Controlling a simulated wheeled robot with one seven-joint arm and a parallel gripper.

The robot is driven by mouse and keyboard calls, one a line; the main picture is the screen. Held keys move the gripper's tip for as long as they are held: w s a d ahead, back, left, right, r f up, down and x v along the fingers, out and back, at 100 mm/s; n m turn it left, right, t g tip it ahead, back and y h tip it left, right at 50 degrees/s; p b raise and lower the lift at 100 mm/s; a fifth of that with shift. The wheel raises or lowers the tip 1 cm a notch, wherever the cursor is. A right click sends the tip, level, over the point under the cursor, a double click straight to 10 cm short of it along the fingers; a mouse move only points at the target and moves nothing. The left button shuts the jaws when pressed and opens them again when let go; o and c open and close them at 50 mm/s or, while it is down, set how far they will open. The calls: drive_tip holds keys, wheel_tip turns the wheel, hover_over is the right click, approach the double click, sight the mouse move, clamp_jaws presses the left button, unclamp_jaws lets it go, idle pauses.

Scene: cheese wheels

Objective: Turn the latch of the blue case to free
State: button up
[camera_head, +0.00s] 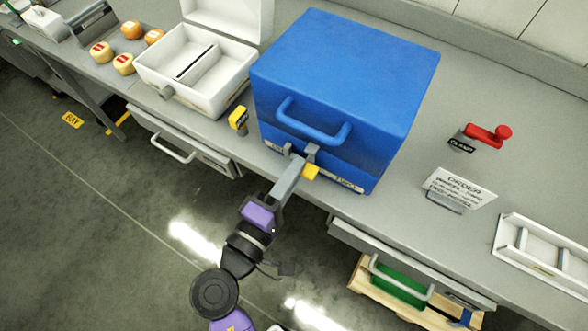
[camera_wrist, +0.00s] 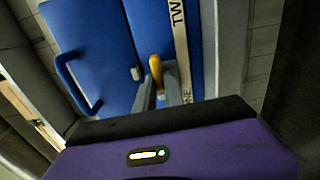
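The blue case (camera_head: 345,75) stands on the grey counter with its lid down. Its front carries a blue handle (camera_head: 313,128). The yellow latch (camera_head: 310,172) is low on the front, and it also shows in the wrist view (camera_wrist: 156,72). My gripper (camera_head: 301,154) is at the case front, right at the latch. Its two fingers stand apart, one on each side of the latch in the wrist view (camera_wrist: 158,92). Part of the latch is hidden behind the fingers, and I cannot tell whether they touch it.
A white open case (camera_head: 190,70) and a small yellow-topped item (camera_head: 238,118) are to the left. Several cheese wheels (camera_head: 124,64) lie further left. A red-handled item (camera_head: 488,135), an order card (camera_head: 459,190) and a white tray (camera_head: 545,262) are to the right. Drawers (camera_head: 185,140) hang below the counter.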

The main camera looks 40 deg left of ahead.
drive_tip(key=o, duration=0.4)
drive_tip(key=b+v, duration=0.1)
drive_tip(key=v, duration=0.7)
drive_tip(key=shift+b, duration=0.3)
drive_tip(key=shift+w, duration=0.1)
